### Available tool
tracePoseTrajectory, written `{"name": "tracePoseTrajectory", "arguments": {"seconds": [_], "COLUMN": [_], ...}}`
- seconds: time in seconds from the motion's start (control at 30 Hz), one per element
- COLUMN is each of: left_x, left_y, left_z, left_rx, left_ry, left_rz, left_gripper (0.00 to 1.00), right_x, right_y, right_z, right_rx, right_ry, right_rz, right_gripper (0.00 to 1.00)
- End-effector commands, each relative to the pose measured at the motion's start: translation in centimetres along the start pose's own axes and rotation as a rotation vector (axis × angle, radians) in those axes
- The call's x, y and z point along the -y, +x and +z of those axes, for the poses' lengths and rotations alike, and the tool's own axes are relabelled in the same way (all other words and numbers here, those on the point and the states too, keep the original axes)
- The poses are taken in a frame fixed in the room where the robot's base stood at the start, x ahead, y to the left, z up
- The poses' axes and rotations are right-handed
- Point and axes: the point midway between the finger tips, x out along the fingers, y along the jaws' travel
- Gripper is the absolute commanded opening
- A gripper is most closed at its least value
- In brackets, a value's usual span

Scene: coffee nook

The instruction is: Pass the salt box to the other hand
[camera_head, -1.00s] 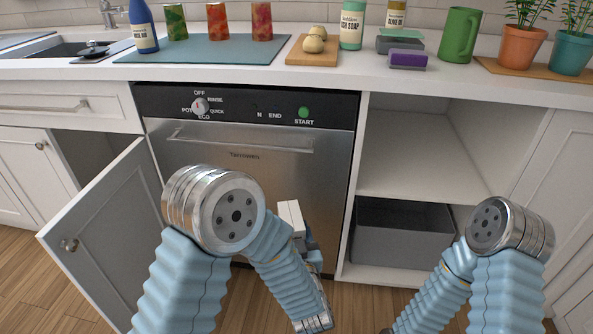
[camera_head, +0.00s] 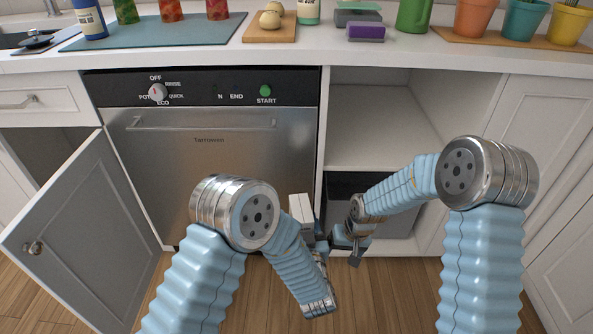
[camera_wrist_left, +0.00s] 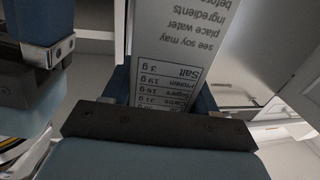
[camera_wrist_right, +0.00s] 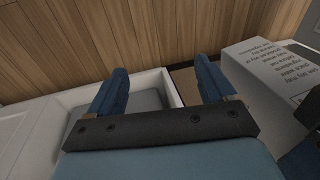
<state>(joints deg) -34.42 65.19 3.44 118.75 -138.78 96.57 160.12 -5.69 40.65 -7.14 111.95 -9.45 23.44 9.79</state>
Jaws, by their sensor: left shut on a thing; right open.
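The salt box is a white carton with dark print. In the head view the salt box (camera_head: 301,208) stands low in front of the dishwasher, and my left gripper (camera_head: 309,236) is shut on it. In the left wrist view the printed side of the box (camera_wrist_left: 185,50) fills the space between the fingers. My right gripper (camera_head: 351,247) is open and empty, just right of the box. In the right wrist view the fingers (camera_wrist_right: 162,88) are apart with nothing between them, and the box (camera_wrist_right: 265,70) is beyond the right finger, not touching it as far as I see.
The dishwasher (camera_head: 205,170) is shut behind the left arm. A cabinet door (camera_head: 85,230) hangs open at left. A grey bin (camera_head: 400,215) sits in the open cabinet behind my right arm. The counter above holds a purple sponge (camera_head: 366,32), a cutting board (camera_head: 262,30) and several containers.

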Motion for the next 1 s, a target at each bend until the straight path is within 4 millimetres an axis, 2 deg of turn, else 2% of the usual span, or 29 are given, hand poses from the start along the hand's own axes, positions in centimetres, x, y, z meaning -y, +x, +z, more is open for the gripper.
{"name": "tracePoseTrajectory", "arguments": {"seconds": [0.03, 0.1, 0.17, 0.2, 0.3, 0.43, 0.5, 0.6, 0.7, 0.87, 1.0], "left_x": [0.0, 0.0, 0.0, 0.0, 0.0, 0.0, 0.0, 0.0, 0.0, 0.0, 0.0], "left_y": [0.0, 0.0, 0.0, 0.0, 0.0, 0.0, 0.0, 0.0, 0.0, 0.0, 0.0], "left_z": [-0.1, -0.1, -0.1, -0.1, 0.0, 0.0, -0.1, -0.1, -0.1, -0.1, -0.1], "left_rx": [-0.001, -0.001, -0.001, -0.001, -0.001, -0.001, -0.001, -0.001, -0.001, -0.001, -0.001], "left_ry": [0.000, 0.000, 0.000, -0.001, 0.000, 0.000, 0.000, 0.000, -0.001, 0.000, 0.000], "left_rz": [0.000, 0.000, 0.000, 0.000, 0.000, 0.000, 0.000, -0.001, -0.001, -0.001, -0.001], "left_gripper": [0.21, 0.21, 0.21, 0.21, 0.21, 0.21, 0.21, 0.21, 0.21, 0.21, 0.21], "right_x": [0.2, 0.6, 1.6, 2.8, 7.0, 12.3, 14.4, 16.4, 17.2, 17.1, 16.5], "right_y": [-2.9, -6.9, -10.5, -12.8, -17.4, -21.1, -22.4, -23.7, -24.1, -22.6, -19.8], "right_z": [-2.5, -5.0, -6.8, -7.7, -8.4, -7.8, -7.2, -6.5, -6.0, -5.8, -5.5], "right_rx": [-0.022, -0.028, -0.030, -0.028, -0.002, 0.038, 0.056, 0.075, 0.085, 0.091, 0.093], "right_ry": [-0.009, -0.015, -0.022, -0.028, -0.058, -0.099, -0.116, -0.133, -0.139, -0.141, -0.141], "right_rz": [0.027, 0.070, 0.104, 0.123, 0.156, 0.179, 0.187, 0.194, 0.199, 0.201, 0.201], "right_gripper": [0.83, 0.83, 0.83, 0.83, 0.83, 0.83, 0.83, 0.83, 0.83, 0.83, 0.83]}}
